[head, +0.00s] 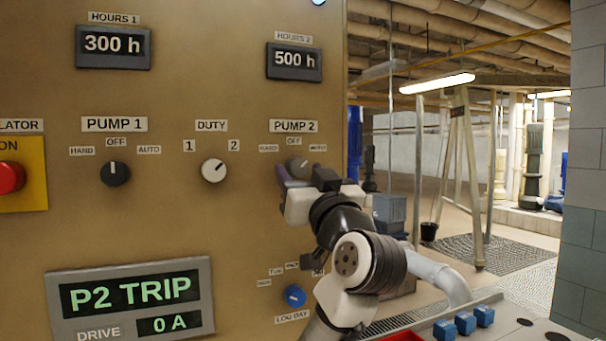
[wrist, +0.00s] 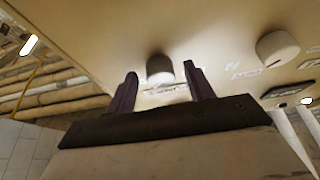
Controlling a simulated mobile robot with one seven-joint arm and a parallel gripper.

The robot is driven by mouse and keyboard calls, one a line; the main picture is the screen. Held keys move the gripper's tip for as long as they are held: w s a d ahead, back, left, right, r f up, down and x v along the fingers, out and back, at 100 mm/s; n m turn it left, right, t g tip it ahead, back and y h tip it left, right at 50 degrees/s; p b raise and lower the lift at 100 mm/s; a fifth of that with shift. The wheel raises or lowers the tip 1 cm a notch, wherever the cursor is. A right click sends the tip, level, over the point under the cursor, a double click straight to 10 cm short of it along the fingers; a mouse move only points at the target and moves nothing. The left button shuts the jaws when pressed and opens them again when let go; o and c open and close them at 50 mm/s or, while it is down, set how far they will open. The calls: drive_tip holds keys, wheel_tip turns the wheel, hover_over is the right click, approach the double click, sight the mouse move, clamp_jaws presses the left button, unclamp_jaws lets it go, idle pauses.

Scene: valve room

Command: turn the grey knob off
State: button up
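The grey knob (head: 297,164) is on the tan panel under the PUMP 2 label, with OFF above it and a label on each side. Its lower part is hidden by my gripper in the head view, and I cannot read its pointer surely. My gripper (head: 301,174) is right at it, in front of the panel. In the wrist view my gripper (wrist: 161,72) is open, with its two dark purple fingers apart. The grey knob (wrist: 159,69) shows between the fingertips there, with a gap on both sides. Nothing is held.
A black PUMP 1 knob (head: 115,173) points up to OFF. A white DUTY knob (head: 214,170) points toward 2. A blue LOG DAY knob (head: 294,296) sits below my gripper. A red button (head: 10,177) is at the far left. The display (head: 132,300) reads P2 TRIP.

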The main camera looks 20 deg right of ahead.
drive_tip(key=c, duration=0.9)
drive_tip(key=shift+d+f+n+b, duration=0.1)
drive_tip(key=shift+n+b, duration=0.25)
drive_tip(key=shift+n, duration=0.15)
drive_tip(key=shift+n+y, duration=0.4)
drive_tip(key=n+y+b, duration=0.1)
drive_tip(key=n+b, duration=0.1)
drive_tip(key=n, duration=0.1)
drive_tip(key=shift+d+y, duration=0.15)
drive_tip(key=shift+y, duration=0.25)
drive_tip(key=n+y, duration=0.1)
drive_tip(key=n, duration=0.1)
drive_tip(key=n+g+y, duration=0.1)
drive_tip(key=n, duration=0.2)
drive_tip(key=n+g+y+b, duration=0.1)
drive_tip(key=n, duration=0.1)
drive_tip(key=shift+d+r+n, duration=0.15)
drive_tip(key=shift+r+n, duration=0.1)
drive_tip(key=shift+n, duration=0.05)
drive_tip(key=o, duration=1)
